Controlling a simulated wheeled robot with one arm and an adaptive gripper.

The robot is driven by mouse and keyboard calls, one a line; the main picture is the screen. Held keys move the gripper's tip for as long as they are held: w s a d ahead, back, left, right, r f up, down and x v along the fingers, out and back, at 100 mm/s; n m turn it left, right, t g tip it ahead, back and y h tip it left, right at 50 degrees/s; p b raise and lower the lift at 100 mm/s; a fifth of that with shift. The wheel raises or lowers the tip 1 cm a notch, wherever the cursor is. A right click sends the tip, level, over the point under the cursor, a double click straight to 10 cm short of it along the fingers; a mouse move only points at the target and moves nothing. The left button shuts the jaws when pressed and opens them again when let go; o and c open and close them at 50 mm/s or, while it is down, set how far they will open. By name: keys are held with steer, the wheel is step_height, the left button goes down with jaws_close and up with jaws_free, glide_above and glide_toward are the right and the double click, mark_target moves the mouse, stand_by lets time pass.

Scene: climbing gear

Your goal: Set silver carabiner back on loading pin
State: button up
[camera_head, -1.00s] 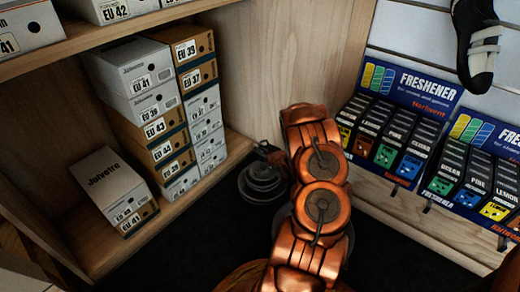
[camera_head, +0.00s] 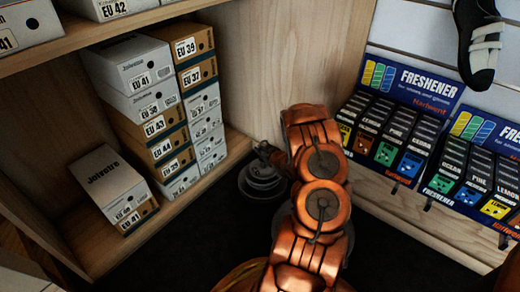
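My copper-coloured arm rises through the middle of the head view and hides most of what lies behind it. I cannot make out my gripper's fingers; a small dark part with an orange tint shows left of the arm, above the weights, and may belong to my gripper. A stack of round grey metal weights (camera_head: 262,181) stands on the dark floor just left of the arm. I cannot make out the silver carabiner or the loading pin.
Shelves at left hold several shoe boxes, including a stack (camera_head: 150,120) and a lower box (camera_head: 112,185). Freshener displays (camera_head: 395,125) stand on a wooden ledge at right. A climbing shoe (camera_head: 478,45) hangs at top right. Dark floor lies clear in front of the shelf.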

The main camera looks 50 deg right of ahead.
steer(key=shift+o, duration=0.8)
steer(key=p+v, duration=0.1)
steer(key=v, duration=1)
stand_by(0.4)
stand_by(0.7)
